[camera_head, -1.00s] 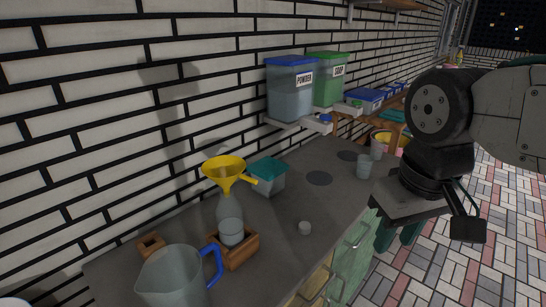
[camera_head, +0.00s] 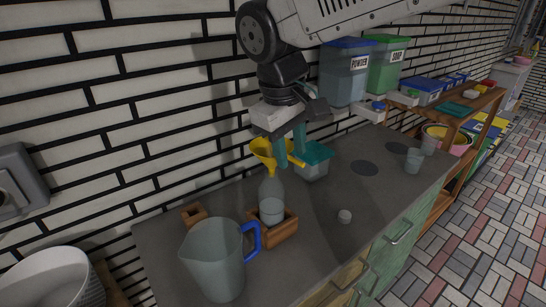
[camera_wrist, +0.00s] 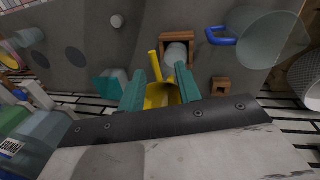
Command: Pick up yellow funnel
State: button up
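The yellow funnel (camera_head: 261,148) sits on top of a clear bottle (camera_head: 272,188), which stands in a wooden holder (camera_head: 287,230) on the counter. My gripper (camera_head: 291,162) is right at the funnel, pointing down, with its teal fingers partly in front of it. In the wrist view the funnel (camera_wrist: 157,95) shows between the two spread fingers (camera_wrist: 160,88), its handle pointing up in the picture. The gripper is open; I cannot tell whether a finger touches the funnel. Part of the funnel is hidden by the fingers and the gripper body.
A teal-lidded container (camera_head: 313,164) stands close to the right of the fingers. A clear jug with a blue handle (camera_head: 215,258) stands at the front left. A small cup (camera_head: 345,216) is on the counter. Powder (camera_head: 346,75) and soap (camera_head: 388,66) bins sit on a wall shelf behind.

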aim_at(293, 158)
jog(key=f, duration=0.3)
jog(key=w+d+f, duration=0.1)
jog(key=f, duration=0.1)
jog(key=shift+f, duration=0.1)
grip_shut()
